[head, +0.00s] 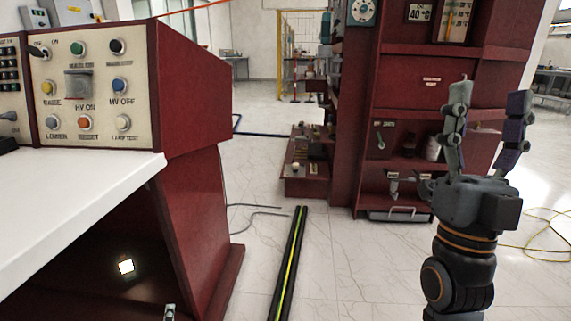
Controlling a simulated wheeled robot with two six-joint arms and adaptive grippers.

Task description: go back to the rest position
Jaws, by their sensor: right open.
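My right gripper (487,118) stands upright at the right side of the head view, its fingers pointing up. The two fingers are spread wide apart with nothing between them. It shows in front of the dark red cabinet and hides part of its lower shelves. My left gripper is not clearly in view; only a small grey tip shows at the bottom edge, and I cannot tell what it belongs to.
A red control console (190,95) with buttons and a white desk top (70,190) fills the left. A red cabinet (410,85) with gauges and shelves stands behind my right gripper. A black and yellow cable cover (290,265) runs along the tiled floor between them. Thin cables lie on the floor.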

